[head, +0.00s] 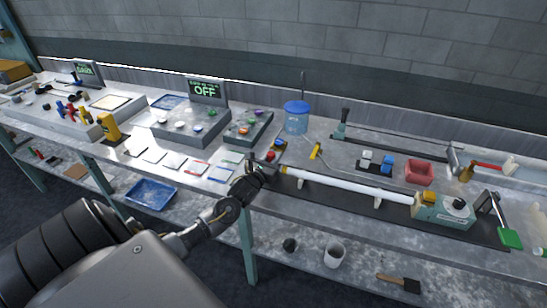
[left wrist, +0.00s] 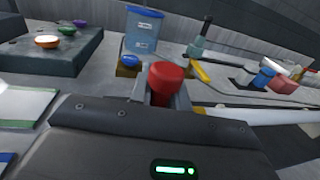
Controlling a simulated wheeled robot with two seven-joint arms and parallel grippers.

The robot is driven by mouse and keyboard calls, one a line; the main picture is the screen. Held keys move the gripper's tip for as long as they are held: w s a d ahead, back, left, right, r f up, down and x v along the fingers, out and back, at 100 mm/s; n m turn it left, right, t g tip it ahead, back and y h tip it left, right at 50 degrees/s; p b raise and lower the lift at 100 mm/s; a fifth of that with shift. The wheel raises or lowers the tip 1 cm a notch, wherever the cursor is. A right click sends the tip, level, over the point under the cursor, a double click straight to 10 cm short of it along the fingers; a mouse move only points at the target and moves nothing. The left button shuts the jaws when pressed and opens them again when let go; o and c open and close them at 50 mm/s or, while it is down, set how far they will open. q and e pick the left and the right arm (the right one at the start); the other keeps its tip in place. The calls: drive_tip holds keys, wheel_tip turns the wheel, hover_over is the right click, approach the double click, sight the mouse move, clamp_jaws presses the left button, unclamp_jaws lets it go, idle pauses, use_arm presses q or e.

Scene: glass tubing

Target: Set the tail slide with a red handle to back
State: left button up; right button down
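A red handle (head: 273,155) stands at the left end of the glass-tube rig, beside a blue knob (head: 283,142). In the left wrist view the red handle (left wrist: 166,78) shows as a large red cap in line with the gap of my left gripper (left wrist: 160,94). The fingers show on both sides of it, spread apart. In the head view my left gripper (head: 257,167) is just left and in front of the handle. Contact with it cannot be made out. My right gripper is not in view.
A white tube (head: 350,188) runs right from the red handle to a green-grey unit (head: 445,209). A blue-lidded jar (head: 296,117) stands behind, and a yellow tool (head: 317,151) lies near. A grey panel (head: 245,130) with coloured knobs is at the left.

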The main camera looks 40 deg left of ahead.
use_arm(q)
clamp_jaws()
drive_tip(key=shift+s+a, duration=0.3)
drive_tip(key=shift+a, duration=0.55)
drive_tip(key=shift+s+a, duration=0.25)
drive_tip(key=shift+a, duration=0.55)
drive_tip(key=o, duration=0.6)
unclamp_jaws()
drive_tip(key=shift+d, duration=0.1)
drive_tip(key=s, duration=0.3)
drive_tip(key=s+d+b, duration=0.1)
drive_tip(key=s, duration=0.2)
drive_tip(key=s+b, duration=0.1)
drive_tip(key=s, duration=0.3)
drive_tip(key=shift+d+f, duration=0.1)
drive_tip(key=shift+d, duration=0.25)
drive_tip(key=shift+s+b, duration=0.3)
